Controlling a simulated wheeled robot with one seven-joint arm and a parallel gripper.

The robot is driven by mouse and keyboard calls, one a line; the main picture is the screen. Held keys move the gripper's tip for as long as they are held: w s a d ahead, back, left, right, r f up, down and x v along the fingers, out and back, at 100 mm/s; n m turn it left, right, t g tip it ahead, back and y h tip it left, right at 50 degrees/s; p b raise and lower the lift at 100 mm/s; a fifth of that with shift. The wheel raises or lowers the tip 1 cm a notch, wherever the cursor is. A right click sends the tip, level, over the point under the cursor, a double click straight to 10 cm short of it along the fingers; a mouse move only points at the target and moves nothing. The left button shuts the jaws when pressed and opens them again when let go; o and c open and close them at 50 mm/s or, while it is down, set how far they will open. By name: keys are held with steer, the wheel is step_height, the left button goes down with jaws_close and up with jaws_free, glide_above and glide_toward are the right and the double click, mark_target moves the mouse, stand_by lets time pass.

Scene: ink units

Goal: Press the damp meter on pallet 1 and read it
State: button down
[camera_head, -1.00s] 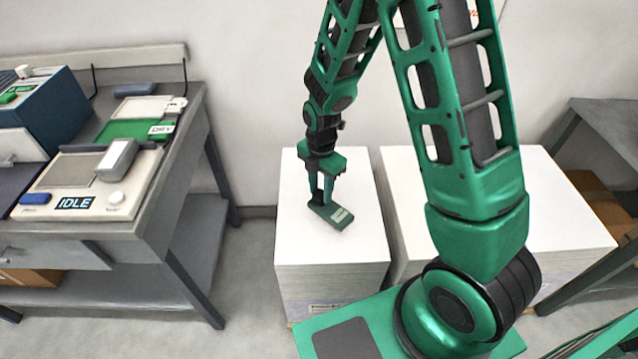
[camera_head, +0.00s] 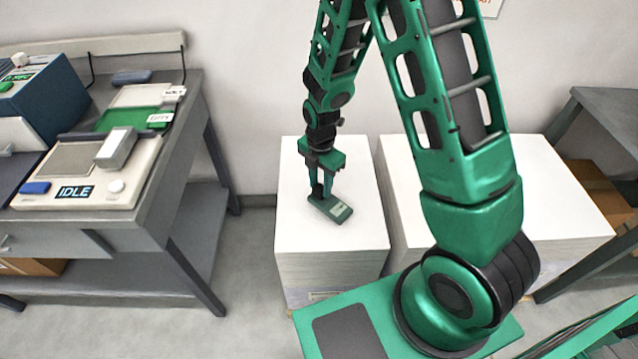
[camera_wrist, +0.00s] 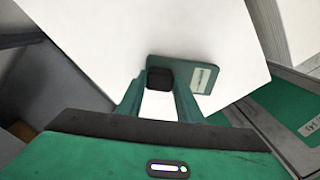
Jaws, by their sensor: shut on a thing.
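The damp meter (camera_head: 331,208) is a small, flat dark green block with a pale display. The display's writing is too small to read. It is at the top of the left white paper stack (camera_head: 355,232); I cannot tell whether it touches the paper or is just above it. My gripper (camera_head: 321,190) points down and is shut on the meter. In the wrist view, the fingers (camera_wrist: 159,98) close on the meter's black raised grip (camera_wrist: 160,79), and the green body (camera_wrist: 204,77) with its pale label extends to the right. No pallet number is legible.
A second white stack (camera_head: 560,215) stands close on the right. A grey bench (camera_head: 175,165) at the left holds a pale device with an "IDLE" display (camera_head: 75,192) and a green pad (camera_head: 118,119). Another dark table (camera_head: 610,110) is at the far right. The wall is close behind the stacks.

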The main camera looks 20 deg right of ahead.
steer(key=shift+f, duration=0.5)
stand_by(1.5)
steer(key=shift+r, duration=0.1)
steer(key=shift+r, duration=3.4)
